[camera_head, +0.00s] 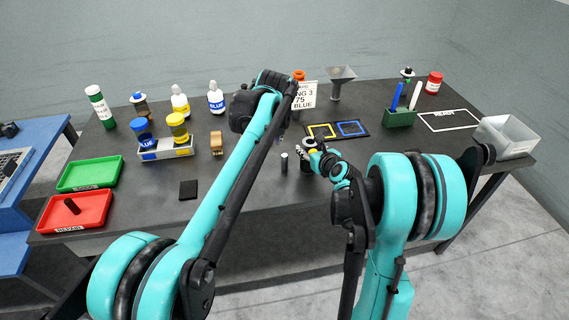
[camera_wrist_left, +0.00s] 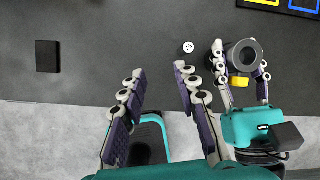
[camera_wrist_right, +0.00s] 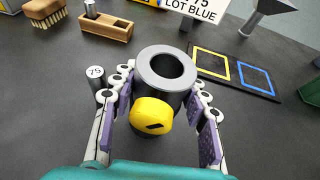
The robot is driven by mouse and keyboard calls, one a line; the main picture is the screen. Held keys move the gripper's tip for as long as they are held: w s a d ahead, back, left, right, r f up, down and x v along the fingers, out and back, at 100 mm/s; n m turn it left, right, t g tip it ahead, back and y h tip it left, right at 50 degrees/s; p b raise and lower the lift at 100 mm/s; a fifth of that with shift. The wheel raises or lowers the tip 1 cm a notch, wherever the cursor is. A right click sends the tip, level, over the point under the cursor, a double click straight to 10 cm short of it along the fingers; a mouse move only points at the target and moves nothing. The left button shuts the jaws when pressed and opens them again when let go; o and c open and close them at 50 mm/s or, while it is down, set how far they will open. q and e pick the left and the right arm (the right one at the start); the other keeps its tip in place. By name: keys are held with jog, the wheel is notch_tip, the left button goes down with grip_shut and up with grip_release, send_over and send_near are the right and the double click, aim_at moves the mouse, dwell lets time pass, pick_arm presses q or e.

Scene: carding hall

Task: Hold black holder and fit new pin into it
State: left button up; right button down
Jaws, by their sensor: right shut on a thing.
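The black holder (camera_wrist_right: 178,91) is an upright ring-topped cylinder with an open, empty-looking bore and a yellow knob (camera_wrist_right: 152,115) on its near side. My right gripper (camera_wrist_right: 161,100) is shut on it, one finger on each side, at the table. The holder also shows in the left wrist view (camera_wrist_left: 243,55). A small pin (camera_wrist_right: 98,84) with a white top marked 75 stands upright just left of the holder, apart from it; it also shows in the head view (camera_head: 284,162). My left gripper (camera_wrist_left: 160,72) is open and empty, nearer the table's front edge; my arm hides it in the head view.
A wooden block (camera_wrist_right: 117,32) with a metal pin in it stands behind, beside a brush (camera_wrist_right: 44,12). A mat with yellow and blue squares (camera_head: 362,134) lies behind the holder. Green (camera_head: 64,187) and red (camera_head: 44,222) trays are left. A black square (camera_head: 188,196) lies near the front.

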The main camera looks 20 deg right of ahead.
aim_at(285, 156)
pick_arm(q)
jog(key=d+f+m, duration=0.1)
jog(key=d+f, duration=0.1)
jog(key=w+d+f+m, duration=0.1)
jog(key=d+f, duration=0.1)
jog(key=f, duration=0.1)
jog(key=w+d+f+m, duration=0.1)
jog(key=d+f, duration=0.1)
jog(key=f, duration=0.1)
jog(key=x, duration=0.5)
jog(key=shift+w+d+f, duration=0.15)
jog(key=shift+w, duration=0.25)
grip_shut()
